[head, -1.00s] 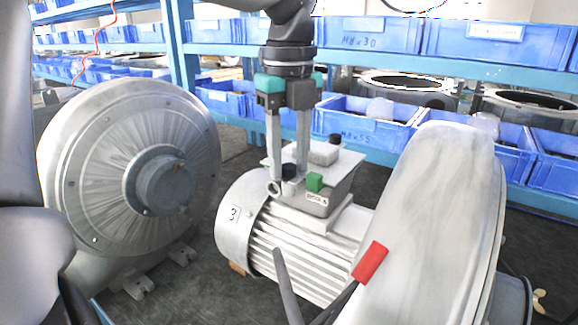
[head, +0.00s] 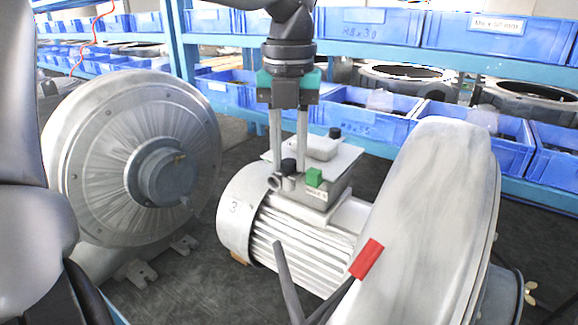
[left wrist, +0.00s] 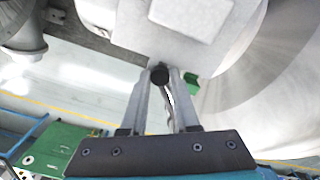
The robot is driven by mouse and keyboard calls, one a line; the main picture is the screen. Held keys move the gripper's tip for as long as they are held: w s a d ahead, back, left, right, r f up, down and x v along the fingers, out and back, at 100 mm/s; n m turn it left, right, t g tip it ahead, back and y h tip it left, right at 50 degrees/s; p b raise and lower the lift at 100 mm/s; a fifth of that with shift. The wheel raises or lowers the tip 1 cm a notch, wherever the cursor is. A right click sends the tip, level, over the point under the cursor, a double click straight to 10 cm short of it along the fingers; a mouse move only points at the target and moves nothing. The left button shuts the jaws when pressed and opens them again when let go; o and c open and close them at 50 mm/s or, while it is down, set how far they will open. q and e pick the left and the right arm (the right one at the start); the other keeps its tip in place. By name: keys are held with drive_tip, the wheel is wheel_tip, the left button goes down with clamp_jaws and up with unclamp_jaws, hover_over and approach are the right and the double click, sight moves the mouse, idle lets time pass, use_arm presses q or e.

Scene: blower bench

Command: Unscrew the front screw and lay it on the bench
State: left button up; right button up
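The front screw (head: 288,165) has a black knob-like head and stands upright at the near corner of the grey terminal box lid (head: 345,160) on the ribbed motor (head: 300,240). My left gripper (head: 289,168) points straight down from above, its two long fingers on either side of the screw head with no clear gap. In the left wrist view the black screw head (left wrist: 159,74) sits between the fingertips. Whether the screw has lifted cannot be told. A second black screw (head: 335,132) stands at the lid's far side. My right gripper is not in view.
A green block (head: 314,177) sits beside the front screw. A round grey blower housing (head: 130,160) stands left, a large pale casing (head: 430,210) right. Blue bins (head: 370,125) fill the shelf behind. Dark bench (head: 210,285) is bare left of the motor.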

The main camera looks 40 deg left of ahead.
use_arm(q)
clamp_jaws()
drive_tip(key=n+b, duration=0.2)
drive_tip(key=n, duration=0.2)
drive_tip(key=n+b, duration=0.2)
drive_tip(key=n, duration=0.6)
drive_tip(key=n+b, duration=0.1)
drive_tip(key=n, duration=0.3)
drive_tip(key=shift+n, duration=0.3)
drive_tip(key=n, duration=0.8)
drive_tip(key=shift+r+n, duration=0.1)
drive_tip(key=shift+n, duration=0.3)
